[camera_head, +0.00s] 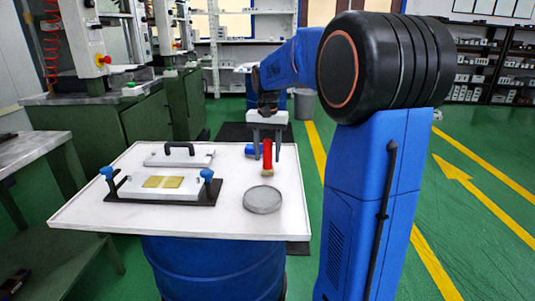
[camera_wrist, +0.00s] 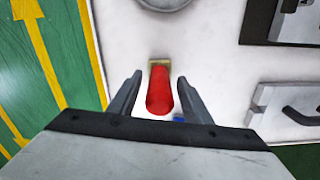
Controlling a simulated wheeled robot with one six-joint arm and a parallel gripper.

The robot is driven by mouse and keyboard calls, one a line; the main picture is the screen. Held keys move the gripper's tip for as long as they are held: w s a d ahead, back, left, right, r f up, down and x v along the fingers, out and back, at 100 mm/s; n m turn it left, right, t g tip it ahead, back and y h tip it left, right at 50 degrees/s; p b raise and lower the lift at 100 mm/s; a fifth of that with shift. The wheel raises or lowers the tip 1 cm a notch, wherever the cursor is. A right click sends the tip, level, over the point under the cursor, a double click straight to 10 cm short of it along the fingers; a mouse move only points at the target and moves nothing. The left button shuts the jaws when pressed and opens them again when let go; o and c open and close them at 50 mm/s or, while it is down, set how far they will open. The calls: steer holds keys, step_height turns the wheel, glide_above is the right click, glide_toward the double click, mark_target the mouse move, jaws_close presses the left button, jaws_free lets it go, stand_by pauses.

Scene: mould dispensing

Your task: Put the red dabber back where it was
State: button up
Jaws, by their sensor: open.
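The red dabber (camera_head: 267,155) stands upright on the white table top, with a tan pad at its lower end. In the wrist view the red dabber (camera_wrist: 159,92) lies between the two fingers, with a gap on each side. My gripper (camera_head: 267,155) is open around it from above, and its fingers (camera_wrist: 150,85) do not appear to touch it. A blue cylinder (camera_head: 250,150) is just left of the dabber, and a bit of blue (camera_wrist: 178,119) shows beside it in the wrist view.
The white table top (camera_head: 100,215) holds a mould base with blue knobs (camera_head: 150,193), a plate with a black handle (camera_head: 180,158) and a round grey dish (camera_head: 263,199). Green machines stand behind on the left.

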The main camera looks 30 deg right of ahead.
step_height(320, 180, up, 12)
steer(key=shift+r, duration=0.15)
stand_by(0.4)
steer(key=shift+s, duration=0.15)
stand_by(0.4)
